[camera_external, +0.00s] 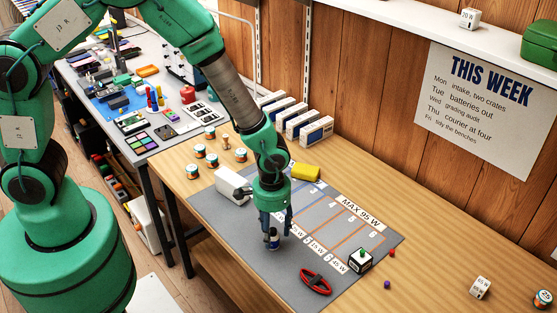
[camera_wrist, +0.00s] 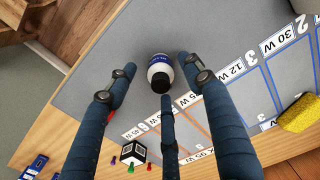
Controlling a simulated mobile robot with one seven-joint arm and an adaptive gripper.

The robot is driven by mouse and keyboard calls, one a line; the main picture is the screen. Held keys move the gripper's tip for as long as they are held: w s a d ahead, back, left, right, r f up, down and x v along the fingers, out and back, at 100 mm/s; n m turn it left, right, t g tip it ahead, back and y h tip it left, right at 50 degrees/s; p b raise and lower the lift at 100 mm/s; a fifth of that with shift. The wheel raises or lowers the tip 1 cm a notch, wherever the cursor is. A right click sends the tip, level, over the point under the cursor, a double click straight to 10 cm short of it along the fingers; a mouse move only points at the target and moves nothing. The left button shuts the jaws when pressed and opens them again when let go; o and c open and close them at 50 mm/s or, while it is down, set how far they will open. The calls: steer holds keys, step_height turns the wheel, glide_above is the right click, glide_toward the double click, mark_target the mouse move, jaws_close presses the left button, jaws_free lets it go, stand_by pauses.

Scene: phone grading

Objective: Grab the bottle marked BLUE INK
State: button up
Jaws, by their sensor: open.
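A small bottle (camera_wrist: 160,72) with a white body, a dark cap and a blue label stands on the grey mat (camera_external: 304,190). The label's lettering is too small to read surely. In the external view the bottle (camera_external: 272,241) shows just below my gripper (camera_external: 274,224), partly hidden by its fingers. My gripper is open and points down over the bottle. In the wrist view its three dark blue fingers (camera_wrist: 158,80) spread around the bottle, with gaps visible to either side of it.
A red oval tool (camera_external: 316,281) and a black-and-white cube (camera_external: 360,261) lie near the mat's front right. Several small spools stand at the left. Lined mat slots are empty.

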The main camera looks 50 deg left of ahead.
mark_target(273, 238)
steer(key=shift+f, duration=1.7)
steer(key=shift+c, duration=0.5)
steer(key=c, duration=1.1)
